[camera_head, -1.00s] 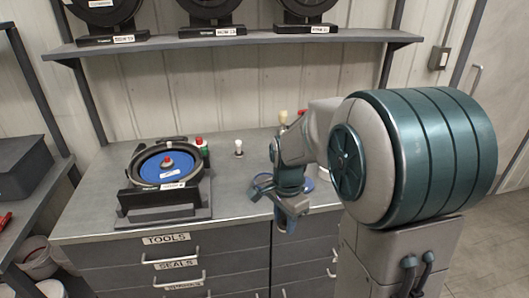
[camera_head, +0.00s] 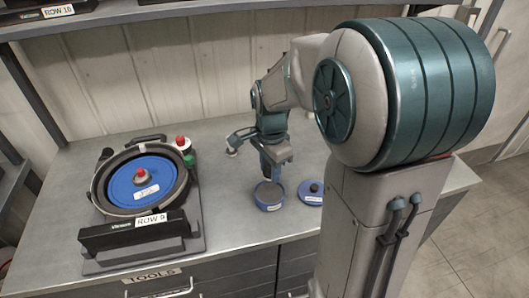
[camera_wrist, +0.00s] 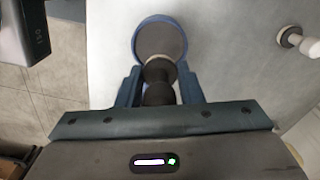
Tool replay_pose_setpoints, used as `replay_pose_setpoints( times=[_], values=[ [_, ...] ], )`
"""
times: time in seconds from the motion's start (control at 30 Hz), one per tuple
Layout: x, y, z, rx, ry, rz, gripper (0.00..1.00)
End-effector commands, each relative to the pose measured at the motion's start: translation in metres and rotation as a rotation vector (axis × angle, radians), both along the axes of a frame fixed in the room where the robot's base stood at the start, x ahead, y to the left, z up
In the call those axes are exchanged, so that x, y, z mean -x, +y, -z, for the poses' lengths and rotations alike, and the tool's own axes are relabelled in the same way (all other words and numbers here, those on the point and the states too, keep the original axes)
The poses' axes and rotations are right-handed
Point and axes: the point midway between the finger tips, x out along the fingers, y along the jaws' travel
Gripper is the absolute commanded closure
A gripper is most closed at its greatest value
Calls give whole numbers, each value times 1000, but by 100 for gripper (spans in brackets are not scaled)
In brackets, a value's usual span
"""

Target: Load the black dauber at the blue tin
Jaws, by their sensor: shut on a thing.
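The blue tin (camera_head: 269,196) stands open on the bench with dark contents; it also shows in the wrist view (camera_wrist: 175,24). My gripper (camera_head: 272,158) is just above and behind it in the head view. In the wrist view my gripper (camera_wrist: 159,88) is shut on the black dauber (camera_wrist: 158,92), between its two blue fingers. The dauber's pale collar and dark end lie in front of the tin's opening. I cannot tell whether its end touches the contents. The fingers hide most of the dauber in the head view.
A blue lid (camera_head: 311,192) with a dark knob lies right of the tin. A white-handled dauber (camera_wrist: 302,43) stands on the bench nearby. The seed meter (camera_head: 139,186) with its blue disc sits at left, beside a red-topped green item (camera_head: 184,149). Bench between is clear.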

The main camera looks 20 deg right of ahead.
Motion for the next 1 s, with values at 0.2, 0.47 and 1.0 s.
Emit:
replay_pose_setpoints(
  times=[0.2,0.47,1.0],
  values=[
    [0,0,9,0,0,0,89],
    [0,0,35,0,1,0,89],
    [0,0,60,0,0,0,89]
  ],
)
